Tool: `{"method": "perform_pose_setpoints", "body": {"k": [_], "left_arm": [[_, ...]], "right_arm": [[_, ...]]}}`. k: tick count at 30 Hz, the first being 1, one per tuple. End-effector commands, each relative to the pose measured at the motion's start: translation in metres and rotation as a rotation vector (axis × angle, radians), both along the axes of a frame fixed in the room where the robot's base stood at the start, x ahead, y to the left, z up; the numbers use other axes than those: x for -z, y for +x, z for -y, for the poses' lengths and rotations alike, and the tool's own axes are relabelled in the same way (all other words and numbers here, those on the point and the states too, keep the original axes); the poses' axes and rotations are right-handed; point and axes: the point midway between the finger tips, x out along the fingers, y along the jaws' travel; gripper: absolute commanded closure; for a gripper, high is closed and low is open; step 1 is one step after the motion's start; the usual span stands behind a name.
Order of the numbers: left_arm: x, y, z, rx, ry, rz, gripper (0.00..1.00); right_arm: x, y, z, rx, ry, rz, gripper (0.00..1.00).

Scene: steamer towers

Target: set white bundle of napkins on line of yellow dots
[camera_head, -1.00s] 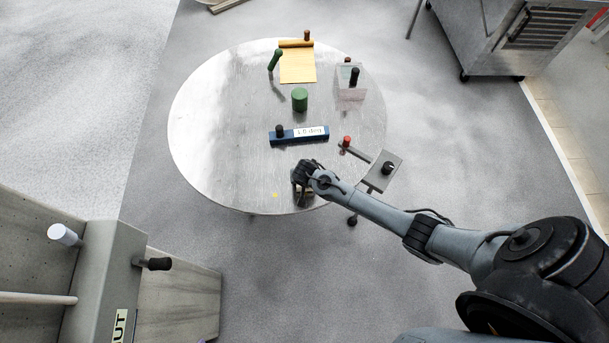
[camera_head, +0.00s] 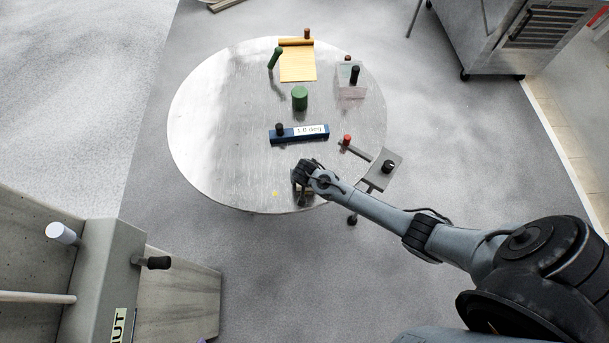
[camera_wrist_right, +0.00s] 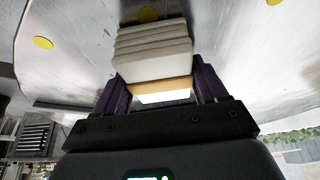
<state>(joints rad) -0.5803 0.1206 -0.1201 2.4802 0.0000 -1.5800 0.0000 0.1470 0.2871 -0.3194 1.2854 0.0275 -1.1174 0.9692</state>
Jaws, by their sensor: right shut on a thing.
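The white bundle of napkins (camera_wrist_right: 152,50) is a layered stack with a tan band (camera_wrist_right: 160,87) near my right gripper. My right gripper (camera_wrist_right: 160,88) is shut on it, with a dark finger on each side. In the head view my right gripper (camera_head: 303,188) is over the table's near edge and hides most of the bundle. Yellow dots lie on the table: in the wrist view one is at the left (camera_wrist_right: 43,43), one is just beyond the bundle (camera_wrist_right: 148,14), and one is at the top right (camera_wrist_right: 274,2). The head view shows one dot (camera_head: 275,194) left of the gripper. My left gripper is out of view.
The round grey table (camera_head: 220,150) also holds a blue bar (camera_head: 298,135) with a label, a green cylinder (camera_head: 299,98), a yellow sheet (camera_head: 297,65), a clear stand (camera_head: 351,84) and a red-knobbed tool (camera_head: 347,140). A grey plate (camera_head: 383,172) juts out at the right edge. The table's left side is clear.

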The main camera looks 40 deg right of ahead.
Motion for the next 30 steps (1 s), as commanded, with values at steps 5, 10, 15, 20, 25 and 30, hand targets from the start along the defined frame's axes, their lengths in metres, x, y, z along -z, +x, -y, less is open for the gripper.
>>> {"method": "perform_pose_setpoints", "body": {"k": [5, 10, 15, 20, 25, 30], "left_arm": [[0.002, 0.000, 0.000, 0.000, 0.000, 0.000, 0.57], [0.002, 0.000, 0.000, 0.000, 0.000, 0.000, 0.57], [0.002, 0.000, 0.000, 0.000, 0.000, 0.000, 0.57], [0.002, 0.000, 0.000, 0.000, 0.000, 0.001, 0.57], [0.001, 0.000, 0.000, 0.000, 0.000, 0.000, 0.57], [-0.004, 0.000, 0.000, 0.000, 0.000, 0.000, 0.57]], "right_arm": [[0.003, 0.000, 0.000, 0.000, 0.000, 0.000, 0.58], [0.003, 0.000, 0.000, 0.000, 0.000, 0.000, 0.08], [0.003, 0.000, 0.000, 0.001, 0.000, 0.000, 0.00], [0.003, 0.000, 0.000, 0.000, 0.000, 0.000, 0.00], [0.001, -0.001, -0.001, 0.000, 0.000, 0.000, 0.00], [-0.014, -0.005, -0.004, 0.001, 0.000, 0.002, 0.00]]}}
